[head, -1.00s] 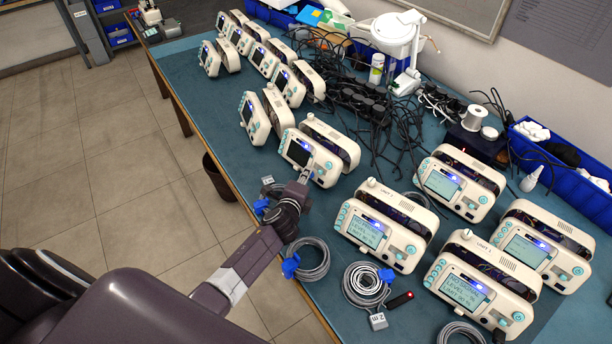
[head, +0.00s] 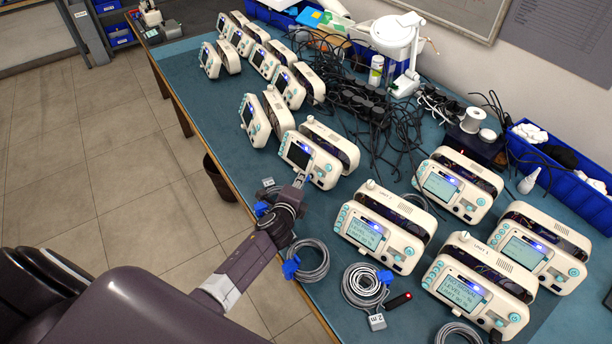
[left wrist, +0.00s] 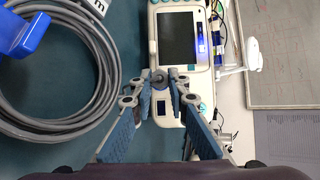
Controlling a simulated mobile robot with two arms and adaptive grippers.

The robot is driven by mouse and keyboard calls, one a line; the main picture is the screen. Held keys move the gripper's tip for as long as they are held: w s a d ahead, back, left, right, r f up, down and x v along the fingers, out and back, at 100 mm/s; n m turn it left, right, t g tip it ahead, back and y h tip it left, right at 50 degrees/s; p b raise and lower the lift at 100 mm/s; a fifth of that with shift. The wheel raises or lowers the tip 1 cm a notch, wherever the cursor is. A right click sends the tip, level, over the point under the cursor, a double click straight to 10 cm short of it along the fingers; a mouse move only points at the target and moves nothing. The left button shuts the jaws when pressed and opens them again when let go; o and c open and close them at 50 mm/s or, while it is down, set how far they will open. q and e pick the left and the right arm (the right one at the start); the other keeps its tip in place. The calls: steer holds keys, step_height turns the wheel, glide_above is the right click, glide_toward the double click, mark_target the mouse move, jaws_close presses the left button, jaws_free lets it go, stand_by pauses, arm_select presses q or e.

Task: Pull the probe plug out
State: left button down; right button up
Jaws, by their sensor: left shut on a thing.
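A white monitor (head: 298,154) with a dark screen stands at the front edge of its row. It also shows in the left wrist view (left wrist: 178,38), upright ahead of my fingers. My left gripper (head: 303,181) is at the lower front of this monitor. In the left wrist view its two fingertips (left wrist: 159,76) close in on a small round grey probe plug (left wrist: 159,73) in front of the monitor's lower face. I cannot tell whether the plug is still seated in its socket. My right gripper is in neither view.
A grey cable coil (left wrist: 75,118) with a blue strap lies close beside my left gripper. More coils (head: 310,262) lie along the table's front edge. Other monitors (head: 376,232) stand to the right and behind. Black cables (head: 365,100) clutter the back.

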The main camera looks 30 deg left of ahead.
arm_select(q)
steer(key=shift+s+a+r+p, duration=0.3)
steer(key=shift+s+p, duration=0.1)
steer(key=shift+s, duration=0.2)
steer(key=shift+s+a+r+p, duration=0.15)
steer(key=shift+s+r+p, duration=0.2)
steer(key=shift+s, duration=0.2)
steer(key=shift+s+a, duration=0.1)
steer(key=shift+s, duration=0.15)
